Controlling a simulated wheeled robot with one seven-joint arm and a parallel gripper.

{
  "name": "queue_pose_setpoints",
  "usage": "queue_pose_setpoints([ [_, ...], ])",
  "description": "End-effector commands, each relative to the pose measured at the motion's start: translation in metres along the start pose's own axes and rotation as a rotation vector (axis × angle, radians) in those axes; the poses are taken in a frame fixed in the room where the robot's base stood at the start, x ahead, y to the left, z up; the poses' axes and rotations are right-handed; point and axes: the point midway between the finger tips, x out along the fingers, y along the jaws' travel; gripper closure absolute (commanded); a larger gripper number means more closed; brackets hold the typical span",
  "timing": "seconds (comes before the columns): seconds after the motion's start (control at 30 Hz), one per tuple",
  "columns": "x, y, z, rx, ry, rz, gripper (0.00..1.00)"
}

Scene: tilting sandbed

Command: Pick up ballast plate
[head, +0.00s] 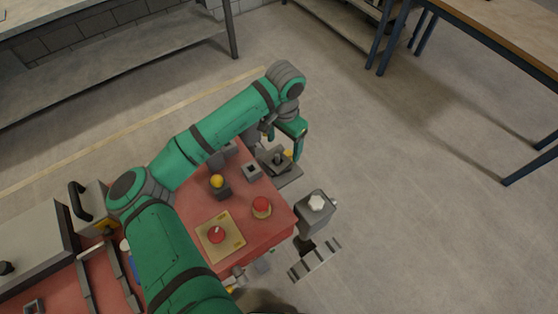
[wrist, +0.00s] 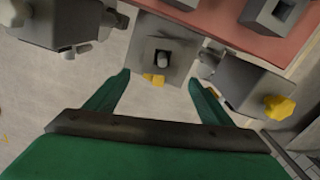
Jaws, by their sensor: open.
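A grey square plate with a raised dark knob (wrist: 165,43), which looks like the ballast plate, sits just beyond my fingertips in the wrist view. A small yellow piece (wrist: 153,80) is at its near edge. In the head view the dark plate (head: 284,171) is at the far right edge of the red table, below my gripper (head: 284,143). My gripper (wrist: 160,78) is open and empty, its two green fingers pointing toward the plate's near edge. I cannot tell the exact height gap.
A grey box with a white knob (head: 315,211) stands off the table's right side. Open floor lies right.

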Motion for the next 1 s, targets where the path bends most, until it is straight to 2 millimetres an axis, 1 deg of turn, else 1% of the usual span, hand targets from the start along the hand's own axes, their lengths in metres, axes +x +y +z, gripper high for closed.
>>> queue_pose_setpoints([
  [0.07, 0.006, 0.0, 0.001, 0.0, -0.002, 0.0, 0.25],
  [0.3, 0.039, -0.001, 0.0, 0.001, -0.001, 0.001, 0.25],
  [0.4, 0.048, 0.0, 0.0, 0.002, 0.0, 0.0, 0.25],
  [0.5, 0.051, 0.0, 0.0, 0.002, 0.001, 0.0, 0.25],
  [0.67, 0.051, 0.0, 0.0, 0.002, 0.001, 0.0, 0.25],
  [0.7, 0.051, 0.0, 0.0, 0.002, 0.001, 0.0, 0.27],
  [0.77, 0.051, 0.0, 0.0, 0.002, 0.001, 0.0, 0.42],
  [0.8, 0.051, 0.0, 0.0, 0.002, 0.001, 0.0, 0.51],
  [0.87, 0.051, 0.0, 0.0, 0.002, 0.001, 0.0, 0.66],
  [0.9, 0.051, 0.0, 0.0, 0.002, 0.001, 0.0, 0.7],
  [1.0, 0.051, 0.0, -0.001, 0.002, 0.001, 0.0, 0.7],
])
